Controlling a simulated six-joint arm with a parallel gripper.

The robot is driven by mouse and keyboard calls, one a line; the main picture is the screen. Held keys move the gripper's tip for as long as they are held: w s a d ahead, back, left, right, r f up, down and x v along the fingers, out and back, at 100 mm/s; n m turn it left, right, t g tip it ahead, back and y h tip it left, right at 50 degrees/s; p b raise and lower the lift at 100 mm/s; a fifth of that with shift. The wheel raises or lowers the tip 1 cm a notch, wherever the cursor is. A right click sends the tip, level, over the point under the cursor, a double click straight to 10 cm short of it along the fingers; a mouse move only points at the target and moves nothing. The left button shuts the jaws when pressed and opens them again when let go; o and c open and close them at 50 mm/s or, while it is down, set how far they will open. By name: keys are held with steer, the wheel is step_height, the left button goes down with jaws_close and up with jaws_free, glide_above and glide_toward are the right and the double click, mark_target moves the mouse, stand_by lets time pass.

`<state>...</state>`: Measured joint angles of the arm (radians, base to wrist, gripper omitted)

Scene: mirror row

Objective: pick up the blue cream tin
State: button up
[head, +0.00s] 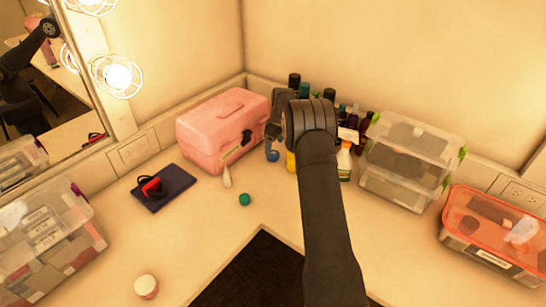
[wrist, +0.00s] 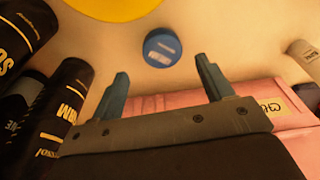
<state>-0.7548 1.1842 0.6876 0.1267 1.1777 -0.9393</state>
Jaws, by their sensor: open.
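The blue cream tin (wrist: 161,47) is a small round tin with a pale label on its lid. It sits on the counter in the wrist view, just beyond my open fingertips. My gripper (wrist: 162,66) has its two blue-grey fingers spread, with nothing between them. The tin lies roughly in line with the gap and appears apart from both fingers. In the head view the tin (head: 272,156) shows as a small blue shape below my wrist, beside the pink case. My arm hides much of the area around it.
The pink case (head: 222,125) stands close by on the left. Dark bottles (wrist: 68,105) crowd the other side, near a yellow item (wrist: 115,6). A white tube (head: 226,177) and a green lid (head: 244,199) lie in front. Clear boxes (head: 405,160) stand right.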

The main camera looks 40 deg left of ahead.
mark_target(273, 154)
steer(key=f, duration=0.4)
steer(key=shift+s+a+f, duration=0.15)
steer(key=shift+s, duration=0.1)
steer(key=c, duration=1.1)
